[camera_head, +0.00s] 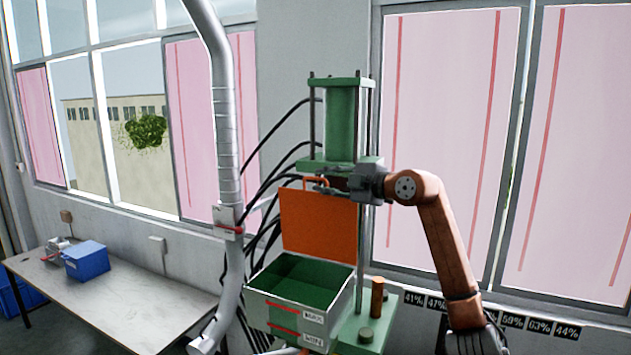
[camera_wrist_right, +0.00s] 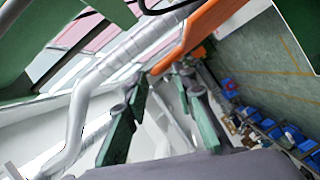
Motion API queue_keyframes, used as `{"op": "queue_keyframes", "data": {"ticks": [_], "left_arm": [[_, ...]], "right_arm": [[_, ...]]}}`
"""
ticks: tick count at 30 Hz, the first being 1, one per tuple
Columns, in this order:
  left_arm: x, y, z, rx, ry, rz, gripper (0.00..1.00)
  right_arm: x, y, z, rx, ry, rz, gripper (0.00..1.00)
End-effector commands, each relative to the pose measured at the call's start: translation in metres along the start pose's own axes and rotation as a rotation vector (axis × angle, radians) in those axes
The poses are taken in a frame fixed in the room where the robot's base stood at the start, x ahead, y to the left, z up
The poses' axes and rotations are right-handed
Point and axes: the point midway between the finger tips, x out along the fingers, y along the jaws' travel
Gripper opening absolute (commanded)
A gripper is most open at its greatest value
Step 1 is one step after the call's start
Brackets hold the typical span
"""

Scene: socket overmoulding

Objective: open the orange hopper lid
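The orange hopper lid (camera_head: 318,226) stands raised and upright at the back of the green hopper (camera_head: 300,272), whose top is open. A small orange handle loop (camera_head: 316,180) shows at the lid's upper edge. My right gripper (camera_head: 318,187) reaches in from the right at this upper edge, close to the handle; whether it touches is unclear. In the right wrist view, my right gripper's two green fingers (camera_wrist_right: 162,78) are apart, with the orange lid (camera_wrist_right: 205,35) seen edge-on just beyond the tips. My left gripper is not in view.
A green press column (camera_head: 342,125) rises behind the lid, with black hoses to its left. A silver duct (camera_head: 226,130) stands left of the hopper. A brown cylinder (camera_head: 377,296) stands to the right. A table (camera_head: 130,305) with a blue bin (camera_head: 86,261) is at left.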

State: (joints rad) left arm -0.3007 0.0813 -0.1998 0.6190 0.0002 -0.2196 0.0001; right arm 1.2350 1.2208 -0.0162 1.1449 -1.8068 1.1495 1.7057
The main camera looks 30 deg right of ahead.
Motion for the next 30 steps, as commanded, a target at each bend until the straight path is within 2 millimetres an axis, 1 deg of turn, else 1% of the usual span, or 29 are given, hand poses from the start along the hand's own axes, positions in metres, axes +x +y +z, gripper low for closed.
{"op": "queue_keyframes", "data": {"ticks": [1, 6, 9, 12, 18, 30], "left_arm": [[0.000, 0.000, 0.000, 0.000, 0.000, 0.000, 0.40], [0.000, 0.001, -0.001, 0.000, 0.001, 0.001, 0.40], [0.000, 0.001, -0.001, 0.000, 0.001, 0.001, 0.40], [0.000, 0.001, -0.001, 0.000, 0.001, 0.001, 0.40], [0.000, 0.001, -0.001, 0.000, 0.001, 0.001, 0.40], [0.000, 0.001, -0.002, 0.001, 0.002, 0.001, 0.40]], "right_arm": [[-0.013, 0.001, 0.002, -0.004, -0.005, 0.002, 0.24], [-0.047, 0.000, 0.002, -0.003, -0.004, 0.000, 0.24], [-0.062, 0.000, 0.002, -0.001, -0.004, 0.000, 0.24], [-0.073, 0.000, 0.001, -0.001, -0.001, 0.000, 0.24], [-0.081, 0.000, 0.000, -0.001, -0.001, 0.000, 0.24], [-0.081, 0.000, 0.000, 0.000, 0.000, 0.000, 0.24]]}}
